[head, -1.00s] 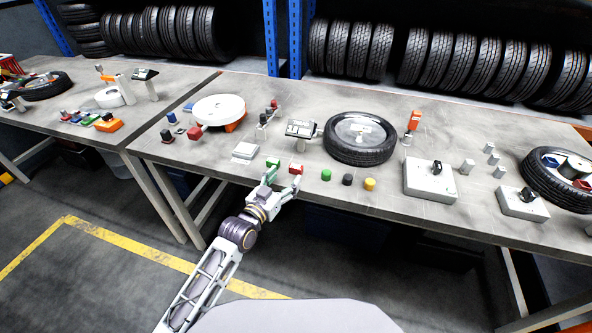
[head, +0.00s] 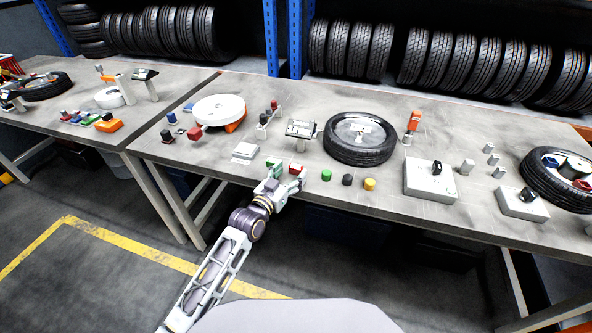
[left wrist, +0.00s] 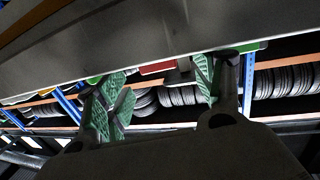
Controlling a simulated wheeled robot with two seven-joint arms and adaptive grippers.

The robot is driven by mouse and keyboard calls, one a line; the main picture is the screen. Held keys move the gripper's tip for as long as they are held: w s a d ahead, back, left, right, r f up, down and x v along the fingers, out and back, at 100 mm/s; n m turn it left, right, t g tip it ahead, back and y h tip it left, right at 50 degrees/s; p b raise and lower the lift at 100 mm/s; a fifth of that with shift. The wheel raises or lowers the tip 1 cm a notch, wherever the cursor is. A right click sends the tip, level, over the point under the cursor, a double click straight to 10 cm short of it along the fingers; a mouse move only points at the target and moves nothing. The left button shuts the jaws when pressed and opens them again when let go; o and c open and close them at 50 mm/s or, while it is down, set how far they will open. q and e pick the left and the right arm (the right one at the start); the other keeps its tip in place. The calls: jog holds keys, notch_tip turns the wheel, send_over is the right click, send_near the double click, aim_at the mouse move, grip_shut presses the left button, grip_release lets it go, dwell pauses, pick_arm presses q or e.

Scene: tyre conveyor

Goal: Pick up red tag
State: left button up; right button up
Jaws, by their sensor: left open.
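The red tag (head: 296,168) is a small red block near the front edge of the table, with a green block (head: 273,163) to its left. My left gripper (head: 286,183) is open and empty at the table's front edge, its green-padded fingers just in front of the two blocks. In the left wrist view a red piece (left wrist: 158,67) shows in the gap between the spread fingers (left wrist: 160,92), beyond the tips. The fingers partly cover the blocks in the head view, and I cannot tell whether they touch. My right gripper is not in view.
Green (head: 326,175), black (head: 347,179) and yellow (head: 370,184) buttons stand to the right. A small display on a post (head: 300,130) and a tyre (head: 360,140) are behind. A grey box (head: 245,151) lies to the left. The floor in front is clear.

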aim_at(296, 170)
pick_arm(q)
jog(key=shift+x, duration=1.35)
jog(key=c, duration=0.8)
jog(key=shift+c, duration=0.8)
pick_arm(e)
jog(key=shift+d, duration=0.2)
